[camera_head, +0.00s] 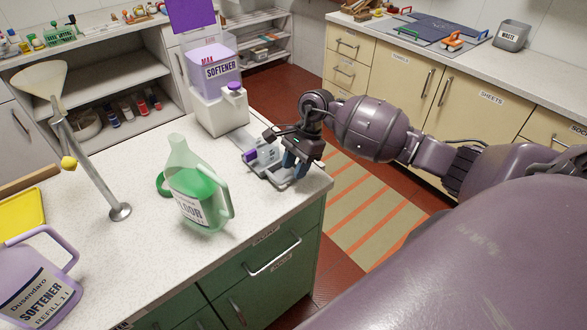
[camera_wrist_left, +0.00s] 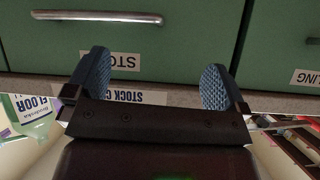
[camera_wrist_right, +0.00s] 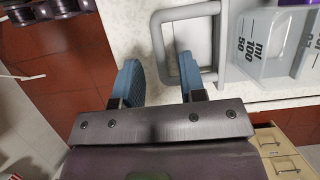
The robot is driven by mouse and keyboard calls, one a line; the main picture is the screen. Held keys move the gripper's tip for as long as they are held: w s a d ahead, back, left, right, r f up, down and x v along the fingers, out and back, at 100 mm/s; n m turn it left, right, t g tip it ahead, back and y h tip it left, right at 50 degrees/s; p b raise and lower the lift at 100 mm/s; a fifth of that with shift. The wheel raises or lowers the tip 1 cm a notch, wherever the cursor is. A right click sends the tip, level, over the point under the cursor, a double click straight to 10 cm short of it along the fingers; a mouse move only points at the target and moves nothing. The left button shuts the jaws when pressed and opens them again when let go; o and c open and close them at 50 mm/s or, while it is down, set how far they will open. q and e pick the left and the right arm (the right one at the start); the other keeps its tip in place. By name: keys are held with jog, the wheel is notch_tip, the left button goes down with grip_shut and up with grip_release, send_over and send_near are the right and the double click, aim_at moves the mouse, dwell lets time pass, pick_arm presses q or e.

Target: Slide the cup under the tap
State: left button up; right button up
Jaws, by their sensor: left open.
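The clear measuring cup (camera_wrist_right: 275,45) has ml marks and a grey loop handle (camera_wrist_right: 160,45). In the head view the cup (camera_head: 266,153) stands on the counter near its right end, partly hidden by my right gripper (camera_head: 297,163). In the right wrist view my right gripper (camera_wrist_right: 160,72) is open, its fingers on either side of the handle's outer bar, with gaps visible. The softener dispenser (camera_head: 222,112) stands just behind the cup, with a purple-capped tap (camera_head: 235,87) on its front. My left gripper (camera_wrist_left: 154,78) is open and empty, facing green drawer fronts.
A green-filled floor cleaner jug (camera_head: 195,190) stands left of the cup. A funnel on a metal stand (camera_head: 120,211) and a purple softener refill jug (camera_head: 35,285) are farther left. The counter's right edge is close to the cup.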

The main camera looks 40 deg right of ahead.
jog(key=shift+x, duration=0.8)
grip_shut()
